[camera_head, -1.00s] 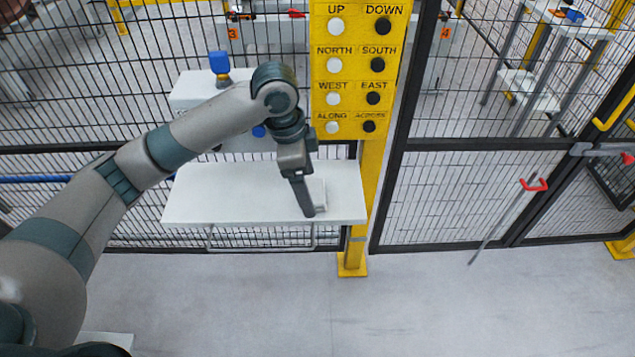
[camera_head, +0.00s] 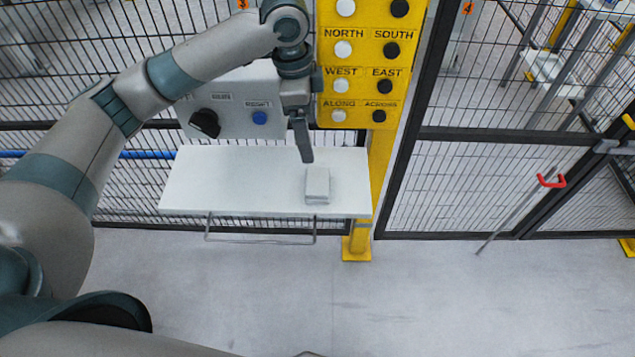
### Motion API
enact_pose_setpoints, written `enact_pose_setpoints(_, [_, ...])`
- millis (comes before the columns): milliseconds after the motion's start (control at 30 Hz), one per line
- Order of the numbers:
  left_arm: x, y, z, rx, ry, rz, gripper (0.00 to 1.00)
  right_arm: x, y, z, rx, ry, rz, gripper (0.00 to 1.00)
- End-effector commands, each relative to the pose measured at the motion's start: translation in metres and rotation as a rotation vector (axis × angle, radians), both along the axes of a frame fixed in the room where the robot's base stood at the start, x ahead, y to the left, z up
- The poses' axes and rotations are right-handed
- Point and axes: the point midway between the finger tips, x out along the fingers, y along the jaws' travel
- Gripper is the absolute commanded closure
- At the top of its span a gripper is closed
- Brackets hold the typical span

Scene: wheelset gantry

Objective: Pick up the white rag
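The white rag (camera_head: 317,184) looks like a small folded block. It lies on the right part of the white shelf (camera_head: 230,182) in front of the fence. My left gripper (camera_head: 305,155) points down just behind and above the rag, apart from it in the picture. Its fingers show edge-on as one dark bar, so I cannot tell whether they are open or shut. Nothing shows hanging from it. My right gripper is not in view.
A yellow button post (camera_head: 362,85) stands right behind the shelf. A grey control box (camera_head: 232,105) with a black knob and blue button sits behind the shelf's left part. A rail (camera_head: 260,240) runs below the shelf's front. The floor in front is clear.

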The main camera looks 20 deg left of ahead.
Motion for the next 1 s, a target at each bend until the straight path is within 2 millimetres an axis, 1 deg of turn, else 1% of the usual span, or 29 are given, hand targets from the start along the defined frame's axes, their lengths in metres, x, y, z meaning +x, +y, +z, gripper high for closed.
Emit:
enact_pose_setpoints(167, [0.0,-0.002,-0.015,0.0,0.003,0.001,0.17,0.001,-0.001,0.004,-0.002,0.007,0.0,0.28])
enact_pose_setpoints(267, [0.0,-0.004,-0.03,0.0,0.004,0.001,0.17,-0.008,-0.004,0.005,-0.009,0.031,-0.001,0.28])
enact_pose_setpoints(400, [0.001,-0.007,-0.055,0.0,0.005,0.0,0.17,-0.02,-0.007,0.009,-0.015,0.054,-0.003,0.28])
enact_pose_setpoints(600, [0.002,-0.011,-0.09,0.001,0.004,0.001,0.17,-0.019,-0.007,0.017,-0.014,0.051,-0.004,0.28])
enact_pose_setpoints(700, [0.003,-0.012,-0.105,0.0,0.003,0.001,0.17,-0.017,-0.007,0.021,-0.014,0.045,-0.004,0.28])
enact_pose_setpoints(833, [0.004,-0.013,-0.116,0.0,0.001,0.0,0.17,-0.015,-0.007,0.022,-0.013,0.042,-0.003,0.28])
enact_pose_setpoints(1000, [0.004,-0.014,-0.12,0.0,0.0,-0.001,0.17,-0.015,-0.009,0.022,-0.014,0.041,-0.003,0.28])
